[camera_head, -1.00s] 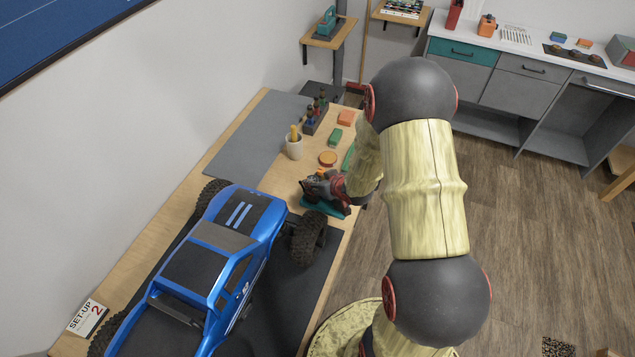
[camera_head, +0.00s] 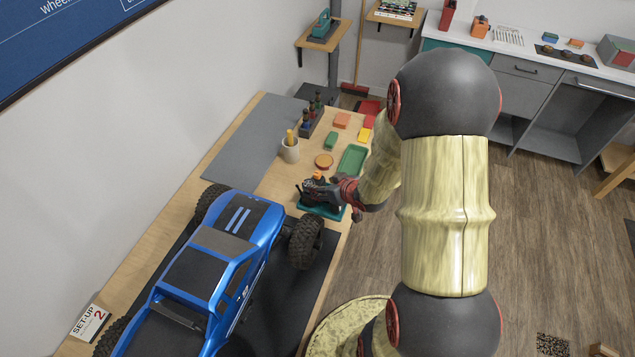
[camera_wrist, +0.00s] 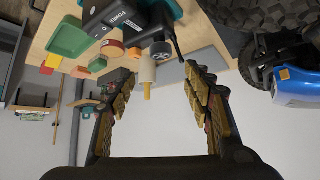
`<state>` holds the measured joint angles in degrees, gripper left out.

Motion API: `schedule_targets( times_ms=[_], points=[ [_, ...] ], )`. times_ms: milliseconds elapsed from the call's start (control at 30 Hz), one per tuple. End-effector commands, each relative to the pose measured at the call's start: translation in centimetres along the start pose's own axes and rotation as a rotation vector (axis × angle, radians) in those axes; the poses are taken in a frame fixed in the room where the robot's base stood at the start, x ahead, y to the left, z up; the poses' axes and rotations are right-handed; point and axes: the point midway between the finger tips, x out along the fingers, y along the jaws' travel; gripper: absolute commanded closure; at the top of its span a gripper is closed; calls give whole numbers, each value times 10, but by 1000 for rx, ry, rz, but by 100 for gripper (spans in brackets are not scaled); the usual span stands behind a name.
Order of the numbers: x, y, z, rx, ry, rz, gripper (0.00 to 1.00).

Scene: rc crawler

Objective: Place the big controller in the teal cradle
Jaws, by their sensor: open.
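The big controller (camera_wrist: 125,20) is a black body with light lettering and a wheel, at the top of the wrist view. It is a small dark shape (camera_head: 316,188) in the head view, partly merged with my gripper. The teal cradle (camera_head: 322,212) lies under it at the table's right edge; a teal piece (camera_wrist: 172,8) shows beside the controller in the wrist view. I cannot tell whether the controller is fully seated. My gripper (camera_wrist: 155,75) is open, with nothing between its fingers, just off the controller.
A blue truck (camera_head: 215,260) on a dark mat fills the near table. Behind the cradle are a round orange piece (camera_head: 324,161), a green tray (camera_head: 352,160), a cup (camera_head: 290,150) and a bottle rack (camera_head: 312,118). A grey mat (camera_head: 245,140) lies bare at the left.

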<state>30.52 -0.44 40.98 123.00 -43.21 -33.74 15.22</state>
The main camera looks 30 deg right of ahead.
Motion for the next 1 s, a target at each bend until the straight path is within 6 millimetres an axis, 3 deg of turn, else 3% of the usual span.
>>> schedule_targets(
  times_ms=[100, 300, 467, 600, 733, 867, 1000],
  points=[
    [-20, 1, -2, 0, 1, 2, 49],
    [-36, 0, -2, -2, -1, 4, 49],
    [-56, 7, -32, -42, -22, 76, 49],
    [-105, 3, -80, -70, -71, 189, 49],
    [-168, -22, -109, -51, -125, 246, 49],
    [-235, -66, -115, -14, -184, 224, 49],
    [-298, -117, -101, 12, -248, 138, 49]
  ],
)
